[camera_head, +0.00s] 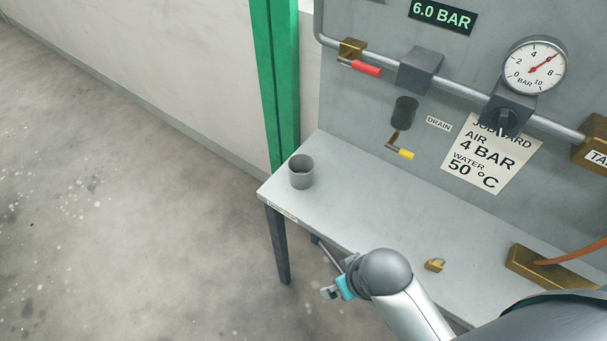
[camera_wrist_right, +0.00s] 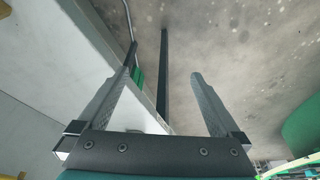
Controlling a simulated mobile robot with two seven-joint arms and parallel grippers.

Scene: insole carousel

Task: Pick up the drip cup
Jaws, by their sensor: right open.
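The drip cup (camera_head: 301,172), a small grey open-topped cup, stands upright on the left end of the grey bench top in the head view. My right gripper (camera_head: 332,288) is low in front of the bench's front edge, below and to the right of the cup and apart from it. In the right wrist view my right gripper (camera_wrist_right: 165,62) has its two fingers spread with nothing held between them. I cannot make out the cup in that view. My left gripper is not in view.
The bench top (camera_head: 400,205) is mostly clear around the cup. A green post (camera_head: 275,80) stands behind the cup.

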